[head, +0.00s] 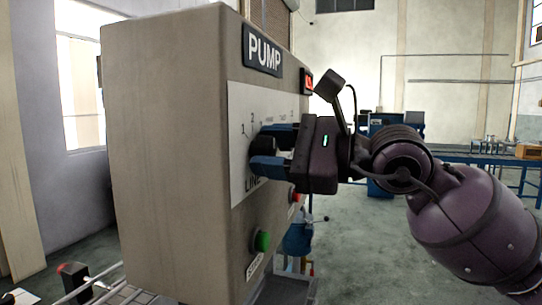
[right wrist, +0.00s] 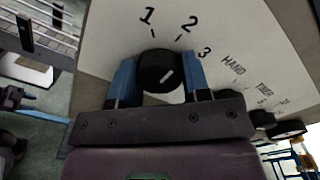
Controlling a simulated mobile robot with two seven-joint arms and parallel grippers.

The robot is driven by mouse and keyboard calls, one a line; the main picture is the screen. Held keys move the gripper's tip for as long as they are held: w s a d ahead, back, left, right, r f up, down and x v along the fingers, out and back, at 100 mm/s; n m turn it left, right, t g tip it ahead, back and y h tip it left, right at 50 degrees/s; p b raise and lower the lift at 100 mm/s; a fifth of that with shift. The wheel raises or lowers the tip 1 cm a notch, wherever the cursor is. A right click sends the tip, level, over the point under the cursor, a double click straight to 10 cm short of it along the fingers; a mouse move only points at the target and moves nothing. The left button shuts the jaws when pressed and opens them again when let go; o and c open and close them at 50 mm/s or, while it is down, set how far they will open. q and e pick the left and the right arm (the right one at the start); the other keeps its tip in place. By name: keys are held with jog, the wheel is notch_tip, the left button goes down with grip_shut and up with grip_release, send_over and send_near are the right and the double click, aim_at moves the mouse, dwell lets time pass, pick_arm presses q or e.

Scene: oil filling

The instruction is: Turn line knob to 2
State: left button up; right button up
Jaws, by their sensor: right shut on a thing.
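The grey pump panel box (head: 165,150) carries a white label plate with the black LINE knob (head: 263,146) on it. My right gripper (head: 270,150) has its blue fingers on either side of this knob, shut on it. In the right wrist view the round black knob (right wrist: 158,70) sits between the blue fingers (right wrist: 157,78). My left gripper is not in view.
A green button (head: 262,241) is low on the panel, with a red button (head: 295,197) farther along. A lit red switch (head: 307,81) is near the PUMP sign (head: 263,52). More black knobs (right wrist: 287,130) lie to the right in the right wrist view.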

dwell(0.4)
jog(key=o, duration=0.9)
jog(key=shift+d, duration=0.1)
jog(key=b+v, duration=0.1)
jog(key=v, duration=0.9)
jog(key=shift+s+d, duration=0.15)
jog(key=shift+d, duration=0.2)
